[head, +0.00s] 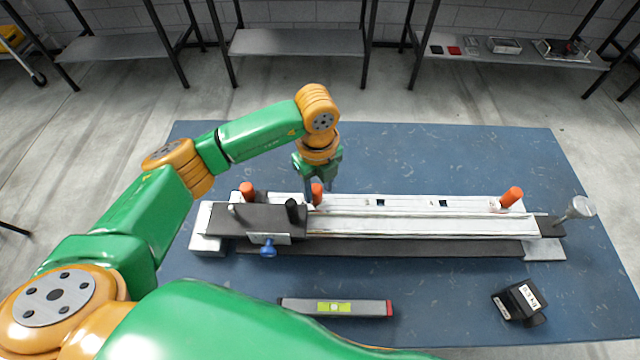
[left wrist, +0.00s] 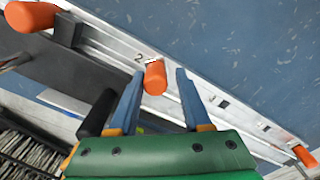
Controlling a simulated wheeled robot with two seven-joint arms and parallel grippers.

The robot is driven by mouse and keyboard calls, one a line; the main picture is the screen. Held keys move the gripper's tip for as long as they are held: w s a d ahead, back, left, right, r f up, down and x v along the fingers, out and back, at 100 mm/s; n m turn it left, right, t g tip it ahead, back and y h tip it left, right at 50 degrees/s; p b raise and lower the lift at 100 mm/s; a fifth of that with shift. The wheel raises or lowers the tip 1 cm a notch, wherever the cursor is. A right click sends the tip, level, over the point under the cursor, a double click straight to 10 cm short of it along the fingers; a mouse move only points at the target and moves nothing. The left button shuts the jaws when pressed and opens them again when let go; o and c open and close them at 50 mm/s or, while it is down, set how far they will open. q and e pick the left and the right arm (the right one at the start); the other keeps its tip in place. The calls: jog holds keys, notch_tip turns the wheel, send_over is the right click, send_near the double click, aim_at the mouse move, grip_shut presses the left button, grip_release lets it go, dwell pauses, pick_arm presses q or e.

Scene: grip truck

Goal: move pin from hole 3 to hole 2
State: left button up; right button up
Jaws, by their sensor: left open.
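An orange pin (head: 317,193) stands in the silver rail (head: 410,225). It also shows in the left wrist view (left wrist: 155,77), next to a printed "2". My left gripper (head: 320,183) is open above the rail at this pin. In the left wrist view its blue-grey fingers (left wrist: 158,92) are on either side of the pin, with gaps. Another orange pin (head: 247,190) is at the rail's left end, and a third (head: 511,197) leans near the right end. Two square holes, a nearer one (head: 381,202) and a farther one (head: 443,203), are empty between them. My right gripper is not in view.
A dark sliding carriage (head: 262,220) with a blue knob (head: 268,250) and black handle sits on the rail's left part. A spirit level (head: 337,307) and a small black box (head: 520,301) lie in front on the blue mat (head: 440,160). Shelves stand behind.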

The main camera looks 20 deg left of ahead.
pick_arm(q)
jog(key=shift+s, duration=0.15)
notch_tip(320, 180, up, 7)
jog(key=shift+a+f+b, duration=0.1)
jog(key=shift+b, duration=0.75)
jog(key=shift+r, duration=0.2)
jog(key=shift+w+f, duration=0.1)
jog(key=shift+w, duration=0.1)
jog(key=shift+s, duration=0.1)
